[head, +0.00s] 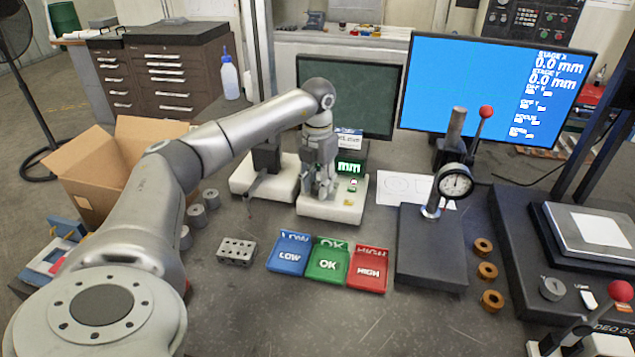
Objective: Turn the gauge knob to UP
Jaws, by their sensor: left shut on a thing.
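The bench gauge has a white base (331,214) and a green-lit display (349,168) reading "mm"; its digits are hidden behind my gripper. My left gripper (320,194) points down over the left part of this base, its fingers closed low at the base. It is shut on a small part there, which I take to be the gauge knob. The fingers cover the knob, so its marking and direction cannot be read. My right gripper is not in view.
Blue LOW (289,257), green OK (328,265) and red HIGH (368,271) trays lie in front of the gauge. A dial indicator (455,184) stands to the right. A grey block with holes (237,251) and an open cardboard box (100,160) are left.

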